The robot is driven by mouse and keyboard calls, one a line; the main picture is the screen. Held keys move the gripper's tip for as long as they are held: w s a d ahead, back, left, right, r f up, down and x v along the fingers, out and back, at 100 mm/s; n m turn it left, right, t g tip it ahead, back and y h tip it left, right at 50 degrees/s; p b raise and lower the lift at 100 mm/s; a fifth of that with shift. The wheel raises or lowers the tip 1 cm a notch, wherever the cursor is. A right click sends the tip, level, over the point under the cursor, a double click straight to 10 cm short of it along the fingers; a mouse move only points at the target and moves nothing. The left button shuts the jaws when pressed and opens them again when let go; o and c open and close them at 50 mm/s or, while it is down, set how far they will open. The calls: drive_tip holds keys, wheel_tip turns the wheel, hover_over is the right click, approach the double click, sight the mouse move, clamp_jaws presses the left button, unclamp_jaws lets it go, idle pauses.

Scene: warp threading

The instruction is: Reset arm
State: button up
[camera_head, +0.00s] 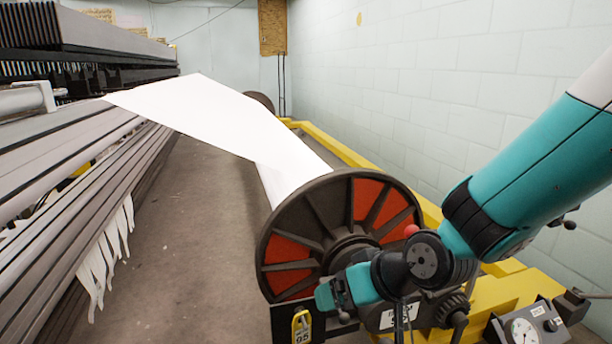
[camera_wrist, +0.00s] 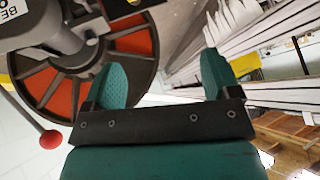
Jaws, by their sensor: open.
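My gripper (camera_wrist: 161,72) is open and empty in the wrist view, its two teal fingers well apart. In the head view, my teal arm comes in from the right, and its end hangs in front of the large warp beam flange (camera_head: 290,250), black with red panels. Whether the arm touches the flange or the machine parts there cannot be told. The white warp sheet (camera_head: 215,110) runs from the loom rails to the beam behind the flange. The flange also shows at the upper left of the wrist view (camera_wrist: 135,43).
A yellow frame (camera_head: 505,292) with a red-knobbed lever (camera_head: 411,231) and a gauge box (camera_head: 525,328) stands at the lower right. Grey loom rails (camera_head: 60,180) with hanging white strips (camera_head: 107,255) line the left. Bare floor (camera_head: 195,220) lies between.

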drive_tip(key=s+d+r+n+g+h+p, duration=0.1)
drive_tip(key=s+d+r+g, duration=0.25)
drive_tip(key=s+r, duration=0.45)
drive_tip(key=s+d+r+n+g+h+p, duration=0.15)
drive_tip(key=s+d+r, duration=0.3)
drive_tip(key=s, duration=0.65)
wheel_tip(320, 180, up, 31)
drive_tip(key=p, duration=3.1)
drive_tip(key=shift+d+f+g, duration=0.15)
drive_tip(key=shift+f+g, duration=0.05)
drive_tip(key=shift+g, duration=0.1)
drive_tip(key=shift+w, duration=0.1)
